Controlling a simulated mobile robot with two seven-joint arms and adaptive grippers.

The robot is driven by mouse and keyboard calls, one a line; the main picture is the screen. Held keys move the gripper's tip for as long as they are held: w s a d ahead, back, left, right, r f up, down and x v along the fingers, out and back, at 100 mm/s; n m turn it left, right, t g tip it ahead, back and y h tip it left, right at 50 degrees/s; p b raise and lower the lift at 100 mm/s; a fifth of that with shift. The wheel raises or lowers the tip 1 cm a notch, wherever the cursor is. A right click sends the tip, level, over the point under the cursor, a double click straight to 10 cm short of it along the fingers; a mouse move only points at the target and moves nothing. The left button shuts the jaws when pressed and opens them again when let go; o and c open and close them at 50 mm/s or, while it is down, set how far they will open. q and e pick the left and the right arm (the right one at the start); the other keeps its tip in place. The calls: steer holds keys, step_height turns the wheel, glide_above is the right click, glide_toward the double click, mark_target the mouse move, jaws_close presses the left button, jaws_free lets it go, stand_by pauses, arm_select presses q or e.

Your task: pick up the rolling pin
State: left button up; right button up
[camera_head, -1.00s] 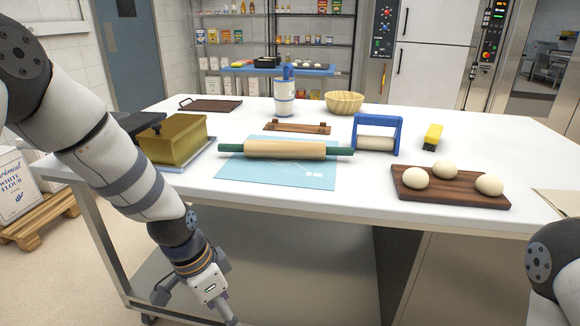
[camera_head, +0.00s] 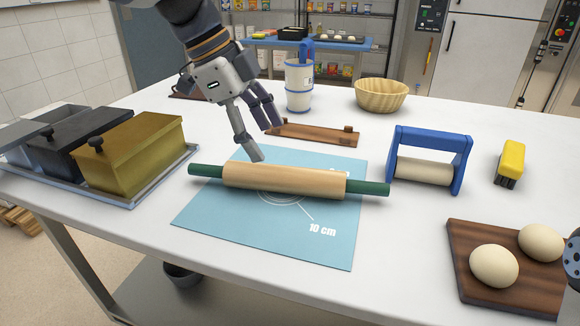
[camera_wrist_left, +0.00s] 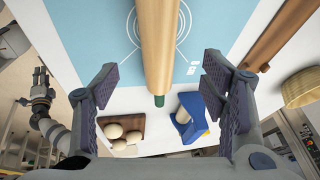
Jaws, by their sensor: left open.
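The rolling pin (camera_head: 284,180) has a pale wooden barrel and green handles. It lies across the light blue mat (camera_head: 320,247) on the white table. My left gripper (camera_head: 268,144) is open and empty, just behind and above the barrel, with one fingertip close to its back edge; I cannot tell if they touch. In the left wrist view the rolling pin (camera_wrist_left: 158,45) runs between the two spread fingers, its green handle end toward the bottom. The left gripper also shows there (camera_wrist_left: 170,85).
A gold lidded box (camera_head: 134,152) stands on a tray at left. A blue-framed roller (camera_head: 430,160), yellow brush (camera_head: 510,163) and wooden board (camera_head: 530,290) with dough balls are at right. Behind stand a wooden rack (camera_head: 315,135), white canister (camera_head: 299,85) and basket (camera_head: 381,95).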

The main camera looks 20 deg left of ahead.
mark_target(278, 169)
arm_select(q)
steer(key=x, duration=0.9)
steer(key=shift+s+a+f, duration=0.15)
steer(key=shift+a+f, duration=0.1)
steer(key=shift+f, duration=0.05)
steer(key=shift+r, duration=0.1)
jaws_close()
